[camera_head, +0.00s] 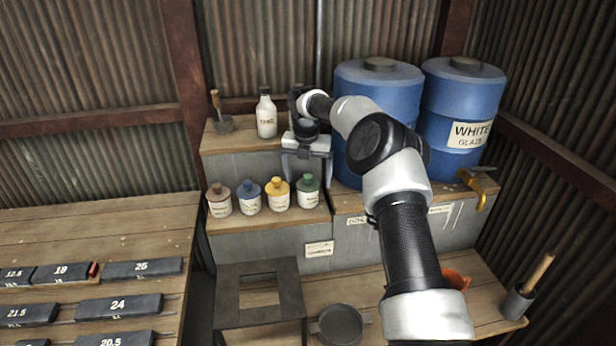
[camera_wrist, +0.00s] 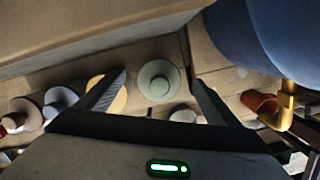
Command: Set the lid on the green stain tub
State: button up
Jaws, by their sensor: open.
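The green stain tub (camera_head: 308,197) stands upright at the right end of a row of small tubs on the lower wooden shelf. A green knobbed lid (camera_head: 308,182) shows on top of it; I cannot tell how firmly it sits. My gripper (camera_head: 305,164) is open and points down just above this tub, its fingers apart. In the wrist view the round green lid (camera_wrist: 160,80) lies between the two spread fingertips, with gaps on both sides. The gripper holds nothing.
Yellow (camera_head: 279,197), blue (camera_head: 250,199) and brown (camera_head: 219,203) tubs stand close on the left. A white bottle (camera_head: 266,118) and a brush pot (camera_head: 221,124) are on the upper step. Blue drums (camera_head: 464,105) and a yellow tap (camera_head: 481,197) stand right.

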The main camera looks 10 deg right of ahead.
aim_at(306, 189)
notch_tip(306, 189, up, 17)
jog(key=s+a, duration=0.1)
jog(key=s, duration=0.1)
jog(key=shift+s, duration=0.2)
